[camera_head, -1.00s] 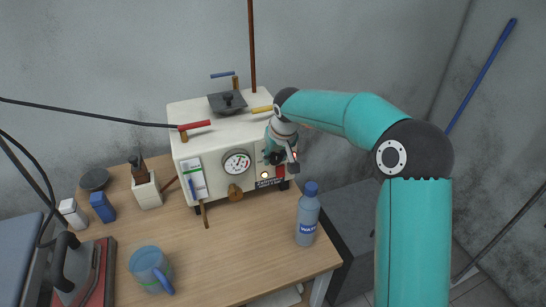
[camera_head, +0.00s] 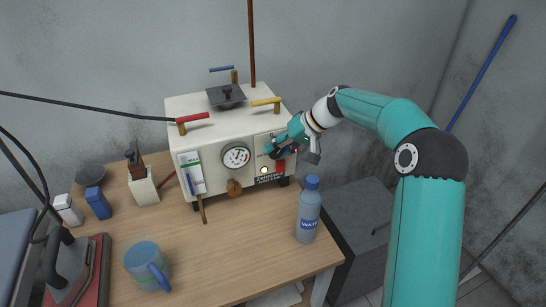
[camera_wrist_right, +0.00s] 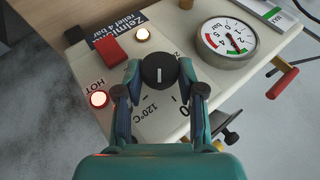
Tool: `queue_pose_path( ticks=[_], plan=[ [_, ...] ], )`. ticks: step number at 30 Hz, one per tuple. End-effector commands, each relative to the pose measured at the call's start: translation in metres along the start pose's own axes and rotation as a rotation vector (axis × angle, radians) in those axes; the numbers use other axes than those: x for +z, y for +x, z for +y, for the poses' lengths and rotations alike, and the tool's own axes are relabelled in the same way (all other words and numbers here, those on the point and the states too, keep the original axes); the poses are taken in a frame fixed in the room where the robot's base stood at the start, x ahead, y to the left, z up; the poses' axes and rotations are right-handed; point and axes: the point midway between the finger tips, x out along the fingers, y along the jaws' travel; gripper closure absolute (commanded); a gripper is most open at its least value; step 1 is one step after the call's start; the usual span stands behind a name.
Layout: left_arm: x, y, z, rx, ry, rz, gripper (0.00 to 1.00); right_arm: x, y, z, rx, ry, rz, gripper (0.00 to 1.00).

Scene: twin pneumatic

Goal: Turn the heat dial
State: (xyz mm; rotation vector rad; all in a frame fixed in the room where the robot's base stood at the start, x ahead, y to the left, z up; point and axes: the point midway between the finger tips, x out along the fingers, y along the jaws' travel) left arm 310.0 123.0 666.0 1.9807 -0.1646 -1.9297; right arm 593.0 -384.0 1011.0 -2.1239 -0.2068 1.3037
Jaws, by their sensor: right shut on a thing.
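The heat dial (camera_wrist_right: 158,72) is a round black knob with a white mark, on the white front panel of the steriliser box (camera_head: 212,183). Printed marks "0" and "120°C" show near it in the right wrist view. My right gripper (camera_wrist_right: 160,78) has one finger on each side of the knob and is shut on it. In the head view my right gripper (camera_head: 272,150) reaches the upper right of the box's front and hides the dial. My left gripper is not in view.
A pressure gauge (camera_wrist_right: 230,42), red switch (camera_wrist_right: 110,52), lit pale lamp (camera_wrist_right: 142,35) and lit red HOT lamp (camera_wrist_right: 98,98) surround the dial.

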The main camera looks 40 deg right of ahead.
Motion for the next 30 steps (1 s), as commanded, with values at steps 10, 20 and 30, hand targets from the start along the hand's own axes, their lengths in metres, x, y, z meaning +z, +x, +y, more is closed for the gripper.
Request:
queue_pose_path(
  ticks=[10,20,30],
  plan=[
    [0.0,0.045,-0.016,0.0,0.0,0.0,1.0,0.001,0.005,0.011,-0.303,0.13,0.007,0.96],
    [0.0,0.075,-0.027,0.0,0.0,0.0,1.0,0.002,0.005,0.014,-0.555,0.236,0.007,0.96],
    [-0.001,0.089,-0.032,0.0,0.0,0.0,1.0,0.002,0.004,0.014,-0.688,0.294,0.006,0.96]
  ],
)
